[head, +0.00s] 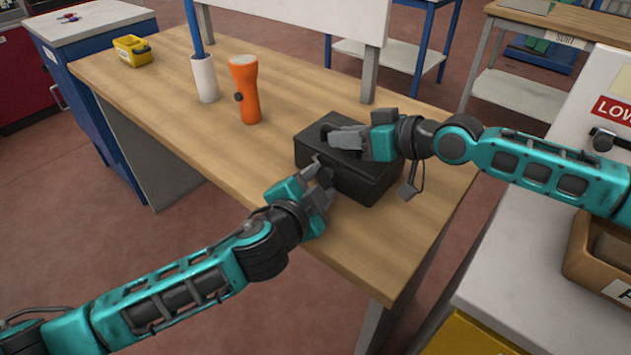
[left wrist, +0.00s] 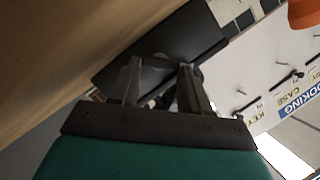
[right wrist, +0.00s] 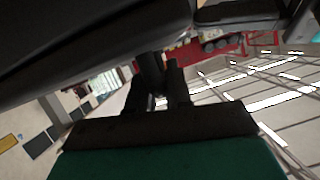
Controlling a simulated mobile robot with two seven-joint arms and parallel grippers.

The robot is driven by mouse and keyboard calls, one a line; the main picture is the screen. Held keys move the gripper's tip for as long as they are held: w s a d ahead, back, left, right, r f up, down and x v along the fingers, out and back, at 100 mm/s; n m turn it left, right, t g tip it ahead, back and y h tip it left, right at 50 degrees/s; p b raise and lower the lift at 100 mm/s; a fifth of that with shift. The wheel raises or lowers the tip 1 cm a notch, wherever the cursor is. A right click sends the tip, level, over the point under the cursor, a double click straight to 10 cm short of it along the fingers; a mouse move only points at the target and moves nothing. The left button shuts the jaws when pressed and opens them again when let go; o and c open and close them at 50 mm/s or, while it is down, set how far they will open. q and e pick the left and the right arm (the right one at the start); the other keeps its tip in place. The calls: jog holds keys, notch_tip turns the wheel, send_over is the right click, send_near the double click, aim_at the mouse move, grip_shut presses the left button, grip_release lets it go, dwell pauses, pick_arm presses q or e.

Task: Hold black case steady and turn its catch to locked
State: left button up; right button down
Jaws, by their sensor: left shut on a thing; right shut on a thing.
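The black case (head: 375,187) sits on the wooden table with its long side facing me. My left gripper (head: 320,175) is at the case's near left side and is shut on the small catch, which the fingers mostly hide. In the left wrist view the dark case (left wrist: 175,40) lies just beyond the fingers (left wrist: 160,85). My right gripper (head: 345,136) lies over the case's top and is shut on a thin part of it. In the right wrist view its fingers (right wrist: 162,85) are close together under the dark case (right wrist: 90,35). The catch's setting cannot be seen.
An orange flashlight (head: 245,90) and a white holder (head: 204,78) with a blue rod stand behind the case on the table (head: 180,100). A yellow bin (head: 132,51) is at the far left.

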pick_arm(q)
jog(key=shift+s+f+m+t, duration=0.15)
jog(key=shift+m+t, duration=0.25)
jog(key=shift+m, duration=0.5)
jog(key=shift+f+y, duration=0.1)
jog(key=shift+y, duration=0.2)
jog(key=o, duration=1.1)
jog(key=shift+c, duration=0.2)
